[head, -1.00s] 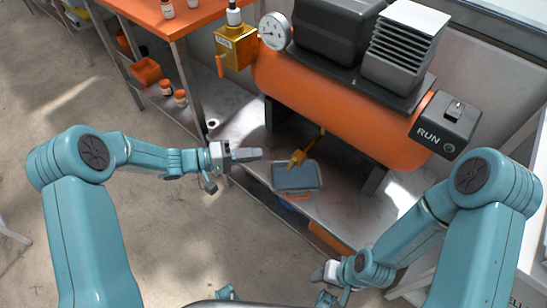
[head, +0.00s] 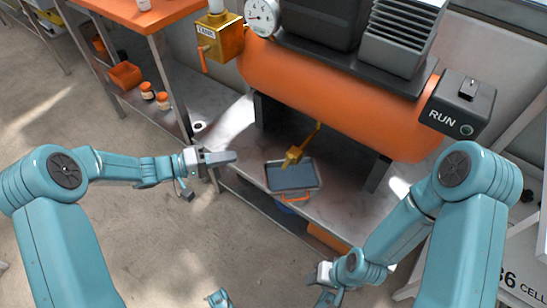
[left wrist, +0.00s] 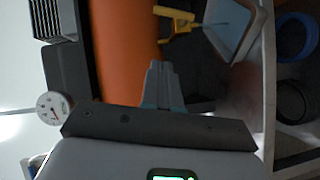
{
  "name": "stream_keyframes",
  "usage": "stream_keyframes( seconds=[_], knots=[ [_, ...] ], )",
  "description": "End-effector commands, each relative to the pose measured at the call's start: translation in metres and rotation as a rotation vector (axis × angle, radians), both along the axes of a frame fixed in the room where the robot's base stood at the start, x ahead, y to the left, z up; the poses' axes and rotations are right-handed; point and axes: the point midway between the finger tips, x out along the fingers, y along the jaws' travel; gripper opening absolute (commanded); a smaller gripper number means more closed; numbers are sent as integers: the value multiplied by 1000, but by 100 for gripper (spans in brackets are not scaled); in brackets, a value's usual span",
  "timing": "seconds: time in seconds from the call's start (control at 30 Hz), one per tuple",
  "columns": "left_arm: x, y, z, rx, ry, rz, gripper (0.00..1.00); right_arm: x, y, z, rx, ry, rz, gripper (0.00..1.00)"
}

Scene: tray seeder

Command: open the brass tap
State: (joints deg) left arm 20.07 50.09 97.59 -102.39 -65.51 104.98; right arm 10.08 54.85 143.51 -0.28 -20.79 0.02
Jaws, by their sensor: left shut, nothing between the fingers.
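The brass tap (head: 292,156) hangs on a thin brass pipe under the orange tank (head: 330,97), above a grey-blue tray (head: 306,178). Its yellow body also shows in the left wrist view (left wrist: 176,22), near the top. My left gripper (head: 232,157) is shut and empty, pointing right, to the left of the tap and apart from it. Its closed fingers show in the left wrist view (left wrist: 158,68), with the tap beyond their tips. My right gripper (head: 322,284) is low in the head view, far from the tap; its fingers are too unclear to judge.
A brass box with an orange lever (head: 220,37) and a gauge (head: 263,15) stand at the tank's left end. A switch box marked RUN (head: 457,108) is at the right end. An orange-topped bench (head: 160,14) stands left. Black tank legs (head: 377,172) flank the tap.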

Motion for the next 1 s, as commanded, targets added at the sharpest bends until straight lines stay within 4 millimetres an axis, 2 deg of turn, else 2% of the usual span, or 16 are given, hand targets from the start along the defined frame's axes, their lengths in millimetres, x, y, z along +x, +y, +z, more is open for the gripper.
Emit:
stream_keyframes(
  seconds=[0.13, 0.27, 0.67, 0.83, 1.0],
  knots=[
    [2, -2, -1, -1, 0, -1, 0, 0, 0, -1, 0, 0, 0, 43],
    [7, -15, -5, -1, 0, -3, 0, 0, 0, -6, 0, 0, 0, 43],
    [38, -92, -18, -1, -1, -4, 0, 0, 0, -31, 0, 0, 0, 43],
    [28, -114, -24, 0, 0, -3, 0, 0, 0, -41, 0, 0, 0, 43],
    [23, -124, -26, 0, 0, 0, 0, 1, 0, -43, 0, -1, -3, 43]
  ],
)
